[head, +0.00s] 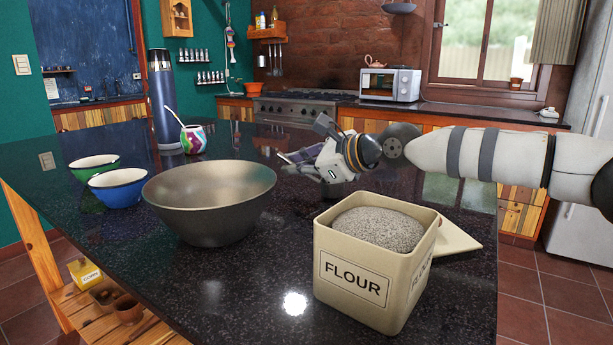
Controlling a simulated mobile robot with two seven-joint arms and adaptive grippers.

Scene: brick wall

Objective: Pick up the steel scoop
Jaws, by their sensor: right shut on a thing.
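My right gripper (302,163) is over the dark counter, behind the flour tin and to the right of the large metal bowl. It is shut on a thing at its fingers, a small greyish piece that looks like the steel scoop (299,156). The fingers hide most of it, and I cannot tell whether it touches the counter. No other scoop shows. My left gripper is not in view.
An open flour tin (352,276), full of grey grainy stuff, stands at the front with its lid (458,238) behind it. A large bowl (210,205), two small bowls (118,186), a cup (194,139) and a blue flask (164,100) stand left. The front middle is clear.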

